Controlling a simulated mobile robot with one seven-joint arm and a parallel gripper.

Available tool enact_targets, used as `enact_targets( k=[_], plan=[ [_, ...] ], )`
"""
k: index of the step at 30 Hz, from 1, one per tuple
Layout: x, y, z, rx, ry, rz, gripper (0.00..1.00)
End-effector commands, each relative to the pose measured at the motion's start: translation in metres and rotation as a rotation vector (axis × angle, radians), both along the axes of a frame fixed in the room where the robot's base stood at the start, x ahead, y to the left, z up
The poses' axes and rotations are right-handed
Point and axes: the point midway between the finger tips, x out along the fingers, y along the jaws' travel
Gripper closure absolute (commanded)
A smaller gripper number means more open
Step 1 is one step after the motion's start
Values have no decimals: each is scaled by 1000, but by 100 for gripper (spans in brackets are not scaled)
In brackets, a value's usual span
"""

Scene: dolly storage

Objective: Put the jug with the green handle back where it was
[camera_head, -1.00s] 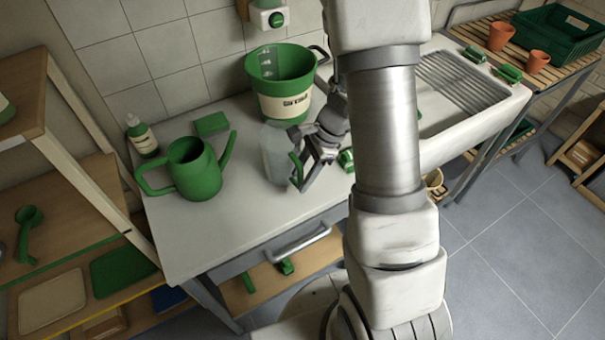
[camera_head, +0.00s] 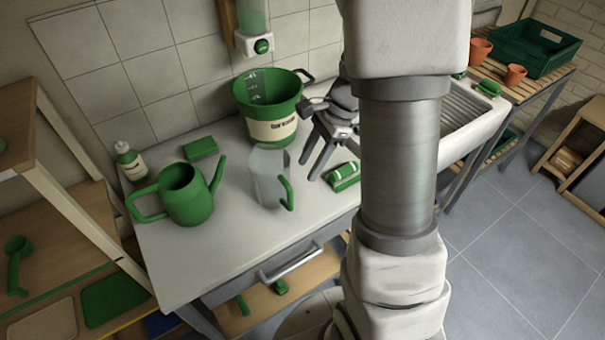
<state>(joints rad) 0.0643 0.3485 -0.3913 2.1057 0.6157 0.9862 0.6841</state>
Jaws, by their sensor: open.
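The jug with the green handle (camera_head: 267,176) is clear and stands upright on the white worktop (camera_head: 235,235). Its green handle faces the right front. My gripper (camera_head: 308,172) is to the right of the jug, fingers pointing down, open and empty. A gap shows between the gripper and the jug. Part of my gripper's wrist is hidden behind my arm.
A green watering can (camera_head: 187,203) stands left of the jug. A green bucket (camera_head: 270,118) stands behind it. A green-and-white packet (camera_head: 342,177) lies right of my gripper. The front worktop is clear.

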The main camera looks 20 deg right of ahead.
Motion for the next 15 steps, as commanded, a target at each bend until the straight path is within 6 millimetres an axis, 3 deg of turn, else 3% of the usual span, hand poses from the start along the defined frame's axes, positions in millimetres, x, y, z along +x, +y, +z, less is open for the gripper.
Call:
enact_targets(
  k=[7,15],
  plan=[
    [-7,8,29,-17,-67,106,52],
    [-42,40,92,-128,-298,503,52]
  ],
)
